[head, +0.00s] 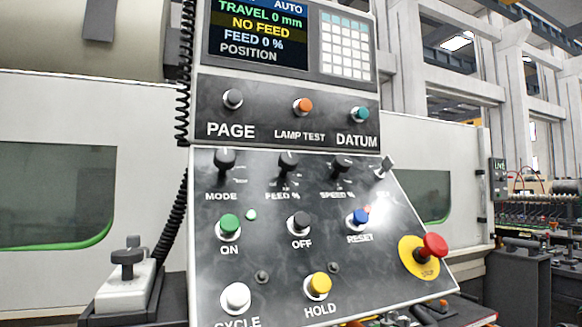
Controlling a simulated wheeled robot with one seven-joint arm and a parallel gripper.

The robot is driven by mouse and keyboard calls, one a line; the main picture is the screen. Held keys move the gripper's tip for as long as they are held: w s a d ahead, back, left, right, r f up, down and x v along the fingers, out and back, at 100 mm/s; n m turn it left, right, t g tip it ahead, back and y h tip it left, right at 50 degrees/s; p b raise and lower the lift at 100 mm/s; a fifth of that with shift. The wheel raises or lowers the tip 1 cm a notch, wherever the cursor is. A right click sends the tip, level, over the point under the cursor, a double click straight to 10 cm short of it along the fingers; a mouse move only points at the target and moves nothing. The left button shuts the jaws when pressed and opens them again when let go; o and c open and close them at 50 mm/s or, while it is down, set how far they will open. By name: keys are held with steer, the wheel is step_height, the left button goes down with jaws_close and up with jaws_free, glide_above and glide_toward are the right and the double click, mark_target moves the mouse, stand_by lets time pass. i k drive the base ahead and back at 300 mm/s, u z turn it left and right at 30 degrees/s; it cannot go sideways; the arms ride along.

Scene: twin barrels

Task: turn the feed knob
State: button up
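The feed knob (288,161) is a small black rotary knob in the upper middle of the sloping control panel (213,278), above the label "FEED %". A matching mode knob (224,158) stands to its left and a speed knob (342,163) to its right. The screen (258,36) above reads "AUTO", "TRAVEL 0 mm", "NO FEED", "FEED 0 %" and "POSITION". The feed knob's exact pointer angle is too small to tell. My gripper is not in view.
Below the knobs sit a green ON button (229,225), black OFF button (300,221), blue RESET button (358,217) and yellow HOLD button (319,284). A red mushroom stop (432,246) is at right. A key switch (384,166) sticks out. A coiled cable (172,215) hangs at left.

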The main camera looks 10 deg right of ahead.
mark_target(289, 161)
steer(key=z, duration=2.35)
steer(key=k, duration=0.7)
steer(key=u, duration=2.25)
